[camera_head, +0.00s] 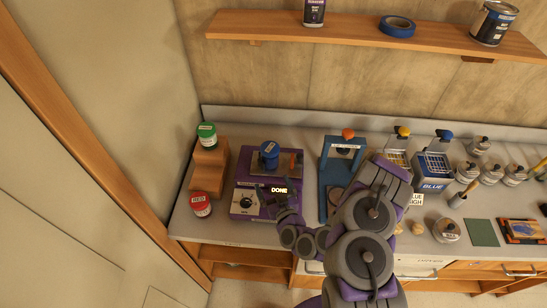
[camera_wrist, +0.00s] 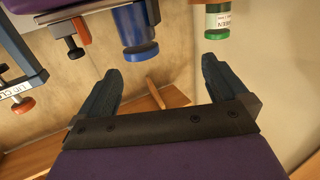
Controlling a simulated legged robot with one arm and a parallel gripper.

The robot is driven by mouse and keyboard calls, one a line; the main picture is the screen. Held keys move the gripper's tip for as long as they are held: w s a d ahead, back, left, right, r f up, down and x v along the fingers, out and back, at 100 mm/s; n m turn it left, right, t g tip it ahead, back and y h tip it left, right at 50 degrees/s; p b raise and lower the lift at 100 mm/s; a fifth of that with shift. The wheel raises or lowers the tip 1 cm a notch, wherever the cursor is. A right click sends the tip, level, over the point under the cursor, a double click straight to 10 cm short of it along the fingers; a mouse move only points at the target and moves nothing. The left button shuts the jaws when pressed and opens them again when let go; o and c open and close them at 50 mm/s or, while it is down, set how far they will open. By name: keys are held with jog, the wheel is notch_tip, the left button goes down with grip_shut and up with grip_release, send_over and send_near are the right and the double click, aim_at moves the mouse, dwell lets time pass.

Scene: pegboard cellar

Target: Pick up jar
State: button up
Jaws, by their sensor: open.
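A blue jar (camera_head: 269,152) stands on top of the purple machine (camera_head: 245,203), whose display reads DONE. A green jar (camera_head: 207,135) stands on a wooden stepped block, and a red jar (camera_head: 201,204) stands in front of that block. My gripper (camera_head: 274,190) is in front of the machine's display, short of the blue jar. In the wrist view my gripper (camera_wrist: 163,76) is open, with nothing between its fingers. The wrist view is turned over; the blue jar (camera_wrist: 137,28) is beyond the fingers and the green jar (camera_wrist: 217,20) is farther right.
The wooden block (camera_head: 208,168) is left of the machine. A blue press-like frame (camera_head: 340,160) stands close on its right. Blue-labelled racks (camera_head: 433,168), several small pots and a green pad (camera_head: 481,232) fill the right bench. A shelf (camera_head: 350,33) hangs above.

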jog(key=s+d+m+t+h, duration=0.1)
jog(key=d+h, duration=0.1)
jog(key=d, duration=0.1)
jog(key=b, duration=0.6)
send_near(271, 158)
jog(key=w, duration=0.3)
jog(key=shift+w+a+f+b, duration=0.2)
jog(key=shift+a+b, duration=0.2)
jog(key=shift+b, duration=0.15)
jog(key=shift+w+a+f+b, duration=0.1)
jog(key=shift+w+a+b, duration=0.1)
jog(key=shift+a+b, duration=0.25)
jog(key=shift+w+b, duration=0.15)
jog(key=shift+b, duration=0.45)
jog(key=b, duration=0.2)
jog(key=w+b, duration=0.1)
jog(key=shift+d+b, duration=0.25)
jog(key=shift+b, duration=0.55)
jog(key=shift+w+a+b, duration=0.1)
jog(key=shift+b, duration=0.4)
